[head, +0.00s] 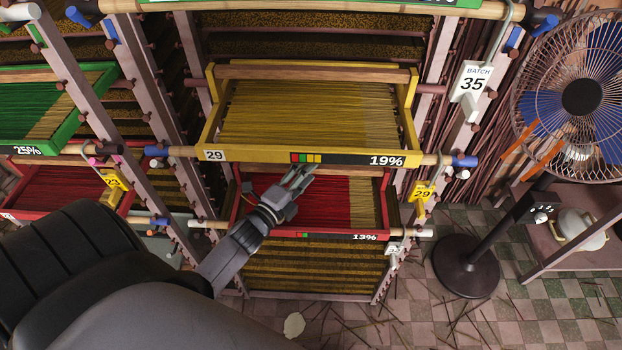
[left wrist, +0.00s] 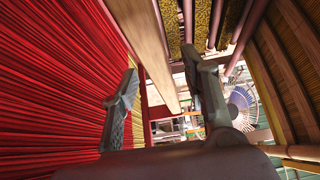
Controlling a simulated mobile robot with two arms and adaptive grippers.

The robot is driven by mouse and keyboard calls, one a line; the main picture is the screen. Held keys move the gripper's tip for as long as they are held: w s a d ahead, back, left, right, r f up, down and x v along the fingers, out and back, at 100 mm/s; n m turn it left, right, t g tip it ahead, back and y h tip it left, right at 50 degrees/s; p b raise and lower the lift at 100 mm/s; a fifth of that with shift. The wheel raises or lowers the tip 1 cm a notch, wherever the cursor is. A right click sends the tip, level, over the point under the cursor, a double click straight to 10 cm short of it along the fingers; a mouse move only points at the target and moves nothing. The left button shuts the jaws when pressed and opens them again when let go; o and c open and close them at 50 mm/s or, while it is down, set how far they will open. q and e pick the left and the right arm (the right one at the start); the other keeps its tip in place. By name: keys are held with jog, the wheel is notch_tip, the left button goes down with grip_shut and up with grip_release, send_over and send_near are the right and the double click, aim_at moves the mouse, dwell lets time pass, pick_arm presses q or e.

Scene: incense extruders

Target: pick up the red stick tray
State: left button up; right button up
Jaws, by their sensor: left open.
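The red stick tray (head: 240,212), marked 13%, sits in the middle rack under the yellow tray. It holds red sticks with a yellowish strip at its right. My left gripper (head: 303,174) is open over its middle, just under the yellow tray's front, and hides some sticks. In the left wrist view, red sticks (left wrist: 55,90) fill the left side. The open left gripper (left wrist: 165,95) has a pale wooden bar (left wrist: 143,35) showing beyond and between its fingers; I cannot tell whether they touch it. My right gripper is not in view.
The yellow tray (head: 215,140), marked 19%, juts out closely above. Another red tray (head: 35,205) and a green tray (head: 100,85) are at the left. A fan (head: 582,97) and its round base (head: 467,267) stand at the right. Loose sticks litter the tiled floor.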

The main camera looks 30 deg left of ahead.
pick_arm(q)
jog(key=w, duration=0.2)
jog(key=shift+w, duration=0.3)
jog(key=shift+c, duration=0.4)
grip_shut()
jog(key=shift+s, duration=0.1)
jog(key=shift+r, duration=0.1)
